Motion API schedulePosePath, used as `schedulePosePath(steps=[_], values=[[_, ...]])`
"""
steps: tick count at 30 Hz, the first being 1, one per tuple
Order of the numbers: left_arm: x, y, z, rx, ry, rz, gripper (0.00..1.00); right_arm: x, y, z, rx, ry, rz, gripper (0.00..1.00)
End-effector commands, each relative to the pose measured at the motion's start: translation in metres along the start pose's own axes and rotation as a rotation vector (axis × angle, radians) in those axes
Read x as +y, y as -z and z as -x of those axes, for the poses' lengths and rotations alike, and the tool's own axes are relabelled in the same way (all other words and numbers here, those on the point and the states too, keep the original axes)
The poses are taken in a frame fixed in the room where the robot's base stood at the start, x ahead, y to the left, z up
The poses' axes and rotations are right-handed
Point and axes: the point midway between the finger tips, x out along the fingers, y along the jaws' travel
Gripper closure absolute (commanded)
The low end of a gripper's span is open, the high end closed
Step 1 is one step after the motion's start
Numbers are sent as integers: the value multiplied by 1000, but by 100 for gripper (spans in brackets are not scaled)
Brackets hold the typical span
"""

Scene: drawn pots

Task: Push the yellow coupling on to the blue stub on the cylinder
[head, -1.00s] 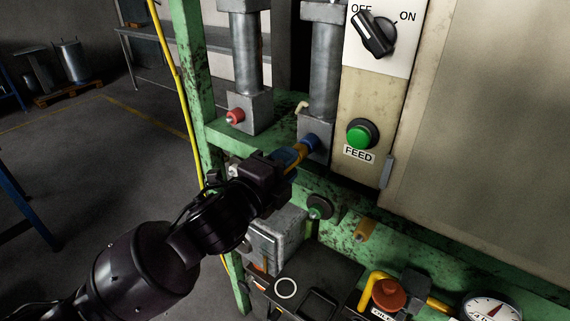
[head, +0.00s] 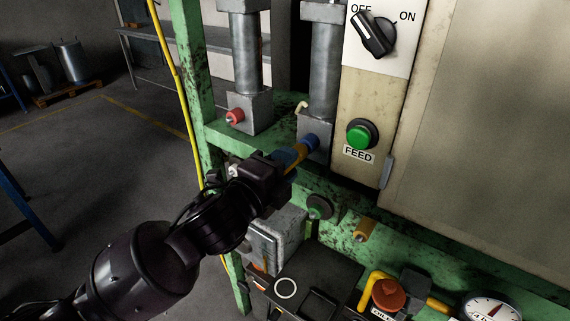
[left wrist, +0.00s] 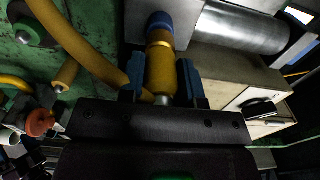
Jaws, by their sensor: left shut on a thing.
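The yellow coupling (left wrist: 160,72) is between the blue fingers of my left gripper (left wrist: 162,82), which is shut on it. In the head view the left gripper (head: 287,160) reaches in from the left, and the coupling (head: 301,153) points up and right. The blue stub (head: 310,141) sticks out of the foot of the right-hand grey cylinder (head: 323,80). In the left wrist view the stub (left wrist: 160,20) is in line with the coupling and their ends meet; how far the coupling sits over it cannot be told. My right gripper is not in view.
A red stub (head: 235,116) is on the left cylinder's foot. A green-tipped stub (head: 319,207) and a yellow stub (head: 365,230) are on the green frame below. A yellow hose (left wrist: 85,45) curves close by my gripper. The FEED button (head: 361,134) is to the right.

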Motion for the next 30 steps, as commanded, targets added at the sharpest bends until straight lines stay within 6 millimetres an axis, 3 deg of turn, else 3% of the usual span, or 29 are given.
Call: schedulePosePath(steps=[26,27,30], values=[[0,0,-8,1,1,0,100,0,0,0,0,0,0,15],[0,0,-8,1,1,0,65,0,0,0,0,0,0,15],[0,0,-8,1,1,0,50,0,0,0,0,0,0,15]])
